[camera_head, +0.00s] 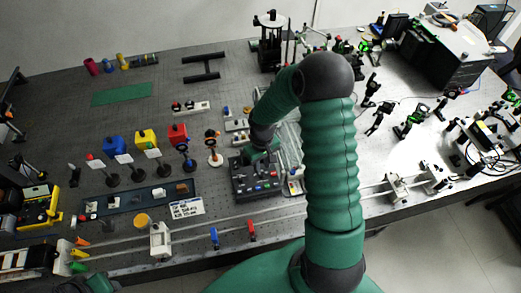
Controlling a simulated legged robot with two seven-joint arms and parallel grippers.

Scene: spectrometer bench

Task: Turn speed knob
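A dark control box (258,186) with small coloured buttons or knobs on its top stands near the middle of the bench. I cannot tell which of these is the speed knob. My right arm rises from the bottom, bends at a dark elbow and reaches down to the back of the box. My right gripper (262,154) is over the box's rear part, partly hidden by its own wrist. Its fingers are too small and dark to tell whether they are open or touch a knob. Only a green part of my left arm shows at the bottom left; its gripper does not show.
A labelled white card (187,208) and a dark tray (122,203) lie left of the box. Red, yellow and blue blocks stand behind the tray. A long rail (275,217) with small mounts runs in front. Optical mounts crowd the right side.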

